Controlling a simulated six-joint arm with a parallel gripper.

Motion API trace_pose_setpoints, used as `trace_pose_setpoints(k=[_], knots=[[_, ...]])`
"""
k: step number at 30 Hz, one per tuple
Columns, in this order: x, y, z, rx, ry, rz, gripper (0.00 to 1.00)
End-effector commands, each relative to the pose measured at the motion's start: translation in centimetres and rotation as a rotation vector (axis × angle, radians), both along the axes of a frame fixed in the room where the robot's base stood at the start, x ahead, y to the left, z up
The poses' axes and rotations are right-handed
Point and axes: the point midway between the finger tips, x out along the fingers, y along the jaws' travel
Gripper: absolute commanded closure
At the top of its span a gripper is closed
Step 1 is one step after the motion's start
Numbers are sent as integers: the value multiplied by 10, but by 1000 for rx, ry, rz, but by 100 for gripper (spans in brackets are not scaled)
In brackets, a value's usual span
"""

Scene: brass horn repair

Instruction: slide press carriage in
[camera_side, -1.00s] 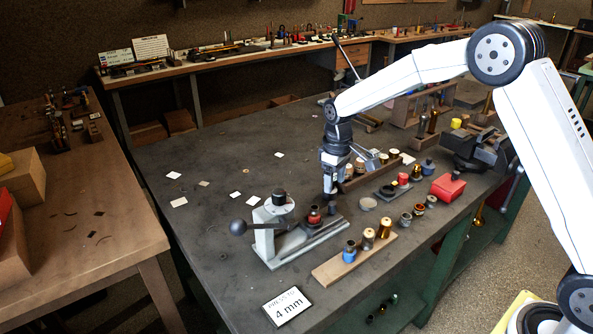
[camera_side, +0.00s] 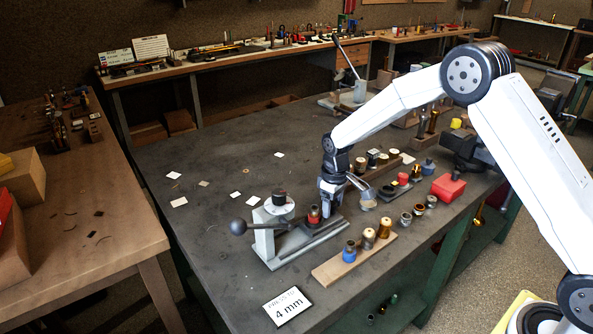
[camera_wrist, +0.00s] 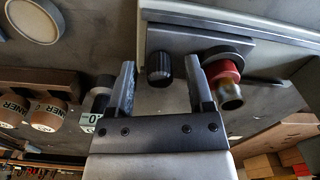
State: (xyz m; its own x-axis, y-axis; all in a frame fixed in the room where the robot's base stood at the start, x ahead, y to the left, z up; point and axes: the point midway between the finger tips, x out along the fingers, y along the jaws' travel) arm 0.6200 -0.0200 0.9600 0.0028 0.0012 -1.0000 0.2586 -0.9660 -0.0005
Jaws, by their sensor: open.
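The grey press (camera_side: 264,240) stands on the dark bench, with a black ball-ended lever (camera_side: 239,227) at its left. Its carriage, a grey plate (camera_wrist: 190,44), carries a red ring with a brass part (camera_wrist: 226,84); the red part (camera_side: 313,216) also shows in the side view, on the base to the right of the press head. A black knob (camera_wrist: 159,69) stands on the carriage beside the red ring. My gripper (camera_wrist: 160,73) is open, its fingers on either side of the knob with gaps between. In the side view my gripper (camera_side: 328,210) covers the knob.
A wooden strip (camera_side: 340,262) with several capped parts lies in front of the press. A "4 mm" card (camera_side: 287,306) lies near the bench's front edge. Small containers and a red box (camera_side: 448,187) stand to the right.

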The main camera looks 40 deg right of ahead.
Motion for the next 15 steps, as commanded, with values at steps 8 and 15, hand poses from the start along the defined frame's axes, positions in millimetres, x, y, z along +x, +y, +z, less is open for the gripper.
trace_pose_setpoints(k=[8,15], knots=[[0,0,0,0,0,0,75],[0,0,0,0,1,0,100]])
